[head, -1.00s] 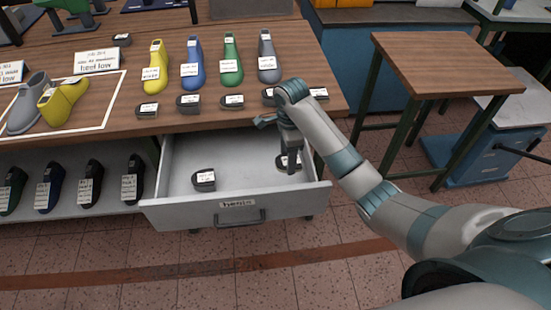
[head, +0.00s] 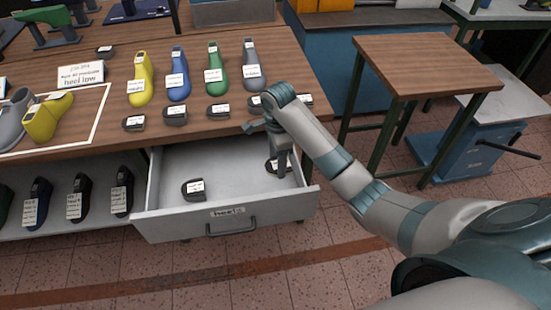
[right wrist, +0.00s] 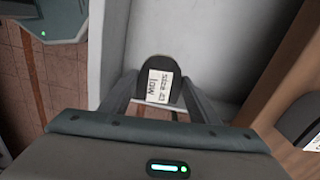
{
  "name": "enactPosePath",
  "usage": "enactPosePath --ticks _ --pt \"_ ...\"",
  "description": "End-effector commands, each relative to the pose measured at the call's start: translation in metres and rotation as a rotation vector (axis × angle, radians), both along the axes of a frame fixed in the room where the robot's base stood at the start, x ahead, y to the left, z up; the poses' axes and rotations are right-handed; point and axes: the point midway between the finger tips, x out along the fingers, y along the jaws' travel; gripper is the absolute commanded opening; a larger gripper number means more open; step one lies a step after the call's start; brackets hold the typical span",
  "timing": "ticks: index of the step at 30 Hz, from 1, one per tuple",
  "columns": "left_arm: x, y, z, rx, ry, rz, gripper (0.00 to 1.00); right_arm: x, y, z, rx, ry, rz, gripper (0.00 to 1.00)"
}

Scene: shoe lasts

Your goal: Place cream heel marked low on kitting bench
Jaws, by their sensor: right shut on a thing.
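My right gripper (head: 281,163) reaches down into the right end of the open drawer (head: 165,185). It is shut on a small dark heel (right wrist: 153,63), whose white label reads "size 41 low" in the right wrist view (right wrist: 160,95). The heel looks dark, not cream. I cannot tell whether it touches the drawer floor. A second dark labelled heel (head: 190,191) lies in the drawer to the left. The wooden bench (head: 115,121) above has a white outlined area and a sign (head: 80,75) reading "heel low". My left gripper is not in view.
Several labelled heels (head: 175,116) line the bench's front edge, with yellow, blue, green and grey lasts (head: 178,80) behind. Grey and yellow lasts (head: 45,118) stand in the outline. A small bare wooden table (head: 425,65) stands at right. Dark lasts (head: 78,195) stand on the lower shelf.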

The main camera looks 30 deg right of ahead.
Motion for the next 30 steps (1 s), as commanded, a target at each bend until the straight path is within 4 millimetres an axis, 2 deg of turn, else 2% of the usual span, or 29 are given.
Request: enactPosePath --ticks 3,5,11,17,24,30 --pt "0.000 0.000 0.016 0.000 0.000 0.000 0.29 0.000 0.001 0.016 0.000 0.000 0.012 0.33" --pt "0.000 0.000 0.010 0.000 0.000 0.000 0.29 -0.004 0.003 0.013 -0.003 -0.001 0.084 0.33" --pt "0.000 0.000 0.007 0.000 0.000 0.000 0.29 -0.027 0.024 0.023 -0.004 -0.001 0.447 0.33" --pt "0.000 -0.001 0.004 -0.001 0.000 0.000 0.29 -0.067 0.049 0.027 -0.003 0.000 0.870 0.33" --pt "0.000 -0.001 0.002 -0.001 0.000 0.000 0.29 -0.128 0.071 0.026 0.000 0.001 1.354 0.33" --pt "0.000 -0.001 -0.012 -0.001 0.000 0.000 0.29 -0.168 0.080 0.013 0.001 0.001 1.629 0.33"
